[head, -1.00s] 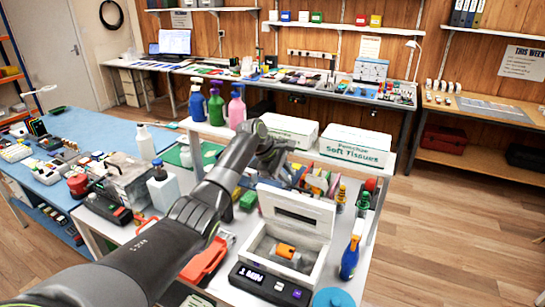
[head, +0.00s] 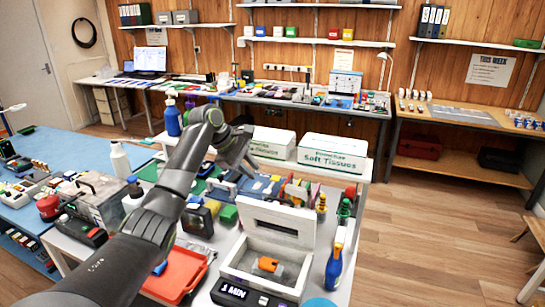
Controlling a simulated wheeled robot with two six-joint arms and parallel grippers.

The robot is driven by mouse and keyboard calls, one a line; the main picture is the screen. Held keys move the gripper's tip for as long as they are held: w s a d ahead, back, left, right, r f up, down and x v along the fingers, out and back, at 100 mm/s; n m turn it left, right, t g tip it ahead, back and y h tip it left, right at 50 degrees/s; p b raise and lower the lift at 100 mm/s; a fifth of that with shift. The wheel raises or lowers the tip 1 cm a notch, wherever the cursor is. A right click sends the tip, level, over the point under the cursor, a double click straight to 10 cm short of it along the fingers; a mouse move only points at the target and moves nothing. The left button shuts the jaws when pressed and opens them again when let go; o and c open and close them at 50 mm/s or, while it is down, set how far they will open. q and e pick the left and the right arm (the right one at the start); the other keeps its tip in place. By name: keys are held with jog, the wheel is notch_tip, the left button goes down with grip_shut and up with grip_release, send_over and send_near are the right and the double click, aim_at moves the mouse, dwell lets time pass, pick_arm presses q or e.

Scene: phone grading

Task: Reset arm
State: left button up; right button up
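My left arm comes in from the lower left and reaches over the cluttered white bench. My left gripper (head: 243,160) is above the back of the bench, left of the white tissue boxes. Its dark fingers point down toward the blue and grey items behind the open white box. They are small and partly overlap the things behind, so I cannot tell whether they are open or shut. I see nothing clearly held. My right gripper is not in view.
An open white box (head: 300,222) with an orange item inside stands at the front right. A blue spray bottle (head: 334,262) stands beside it. White tissue boxes (head: 333,152) stand at the back. An orange-red tray (head: 178,273) lies near my forearm. Open floor lies to the right.

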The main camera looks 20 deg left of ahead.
pick_arm(q)
jog(key=s+f+m+y, duration=0.2)
jog(key=s+f+m, duration=0.2)
jog(key=s+f, duration=0.75)
jog(key=s+f+m+y, duration=0.1)
jog(key=s+f+m, duration=0.55)
jog(key=f, duration=0.75)
jog(key=s+m+y, duration=0.3)
jog(key=s+m, duration=0.2)
jog(key=s, duration=2.6)
notch_tip(320, 180, down, 28)
jog(key=a+g+b, duration=0.2)
jog(key=s+d+f+g+b, duration=0.1)
jog(key=s+f, duration=1.3)
jog(key=f, duration=0.1)
jog(key=shift+s+d+f, duration=0.15)
jog(key=shift+s+f, duration=0.15)
jog(key=shift+f, duration=0.05)
